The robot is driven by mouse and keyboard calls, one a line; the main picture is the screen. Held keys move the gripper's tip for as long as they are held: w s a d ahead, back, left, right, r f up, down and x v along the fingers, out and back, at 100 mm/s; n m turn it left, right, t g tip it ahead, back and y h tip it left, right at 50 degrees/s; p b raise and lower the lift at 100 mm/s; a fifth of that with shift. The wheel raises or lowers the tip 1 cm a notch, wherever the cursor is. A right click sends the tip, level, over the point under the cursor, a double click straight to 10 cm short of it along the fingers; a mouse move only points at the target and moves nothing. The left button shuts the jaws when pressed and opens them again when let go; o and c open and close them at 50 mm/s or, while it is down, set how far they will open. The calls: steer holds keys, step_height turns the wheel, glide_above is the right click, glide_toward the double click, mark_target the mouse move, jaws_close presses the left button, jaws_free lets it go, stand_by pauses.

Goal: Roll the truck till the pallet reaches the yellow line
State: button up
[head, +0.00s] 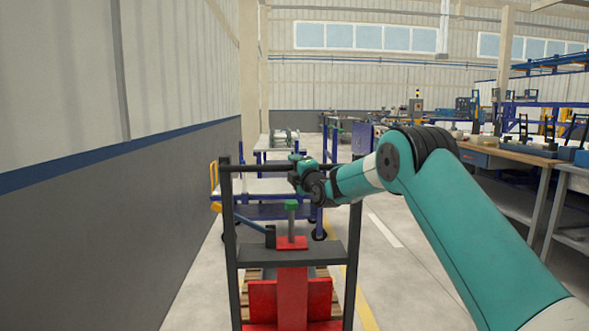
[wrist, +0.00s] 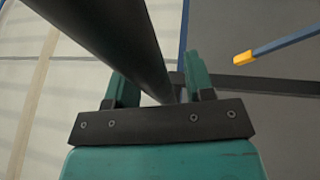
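A pallet truck with a dark upright frame and a red body (head: 292,295) stands in front of me in the head view. Its dark handle bar (head: 258,168) runs across the top. My gripper (head: 298,172) is at this bar, right of its middle. In the wrist view the bar (wrist: 112,35) passes between the green fingers of my gripper (wrist: 162,88). A gap shows between the bar and the right finger. The wooden pallet (head: 336,283) is low behind the red body, mostly hidden. The yellow line (head: 366,305) runs along the floor at the truck's right.
A blue cart (head: 265,211) stands just beyond the truck. A grey wall (head: 110,240) closes the left side. Workbenches (head: 510,160) line the right. The floor (head: 410,265) between the truck and the benches is clear.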

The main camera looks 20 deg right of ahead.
steer(key=shift+s+d, duration=0.1)
steer(key=b+v, duration=0.4)
steer(key=v, duration=1.3)
steer(key=shift+b, duration=0.3)
steer(key=shift+s, duration=0.1)
